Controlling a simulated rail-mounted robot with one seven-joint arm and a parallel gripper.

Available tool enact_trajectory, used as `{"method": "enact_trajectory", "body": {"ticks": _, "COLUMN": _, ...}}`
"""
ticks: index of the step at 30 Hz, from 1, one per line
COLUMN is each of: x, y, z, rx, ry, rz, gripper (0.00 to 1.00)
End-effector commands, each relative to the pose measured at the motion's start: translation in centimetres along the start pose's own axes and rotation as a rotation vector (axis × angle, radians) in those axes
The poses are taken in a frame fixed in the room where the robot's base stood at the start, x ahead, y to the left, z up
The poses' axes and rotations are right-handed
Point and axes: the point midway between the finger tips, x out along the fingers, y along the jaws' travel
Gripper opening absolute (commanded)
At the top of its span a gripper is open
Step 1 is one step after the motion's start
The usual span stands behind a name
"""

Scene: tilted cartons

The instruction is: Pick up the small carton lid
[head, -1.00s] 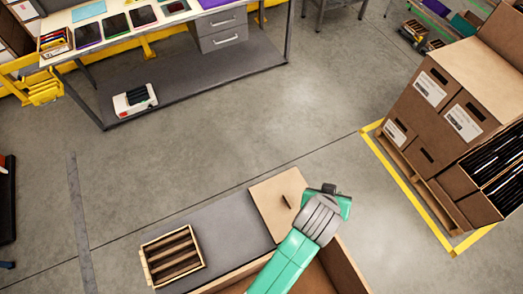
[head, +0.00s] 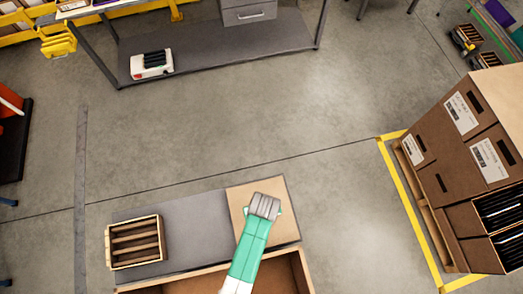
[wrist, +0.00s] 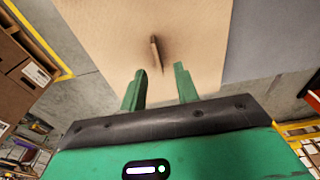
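The small carton lid is a flat light-tan panel (head: 283,222) at the right end of the grey surface. In the wrist view the lid (wrist: 195,35) fills the top middle, with a thin upright tab or handle (wrist: 156,52) near its centre. My gripper (wrist: 160,80) has two green fingers spread apart with nothing between them. The handle shows just beyond the fingertips, roughly in line with the gap.
An open carton (head: 290,268) stands directly in front of the lid. A slatted wooden crate (head: 135,243) sits at the left on the grey surface (head: 195,215). Stacked brown cartons (head: 455,150) stand on a pallet at the right.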

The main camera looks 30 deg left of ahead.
Motion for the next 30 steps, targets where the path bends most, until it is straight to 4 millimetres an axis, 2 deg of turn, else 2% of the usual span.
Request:
{"method": "enact_trajectory", "body": {"ticks": 4, "x": 2.9, "y": 0.1, "z": 0.0, "rx": 0.0, "ry": -0.002, "rz": -0.001, "gripper": 0.31}}
{"method": "enact_trajectory", "body": {"ticks": 8, "x": 4.1, "y": 0.1, "z": 0.0, "rx": 0.001, "ry": 0.0, "rz": -0.001, "gripper": 0.31}}
{"method": "enact_trajectory", "body": {"ticks": 14, "x": 4.2, "y": 0.1, "z": 0.0, "rx": 0.001, "ry": 0.001, "rz": 0.0, "gripper": 0.31}}
{"method": "enact_trajectory", "body": {"ticks": 19, "x": 4.2, "y": 0.1, "z": 0.0, "rx": 0.001, "ry": 0.001, "rz": 0.0, "gripper": 0.01}}
{"method": "enact_trajectory", "body": {"ticks": 20, "x": 4.2, "y": 0.1, "z": 0.0, "rx": 0.001, "ry": 0.001, "rz": 0.0, "gripper": 0.0}}
{"method": "enact_trajectory", "body": {"ticks": 30, "x": 4.0, "y": 0.1, "z": 0.0, "rx": 0.001, "ry": 0.001, "rz": 0.0, "gripper": 0.0}}
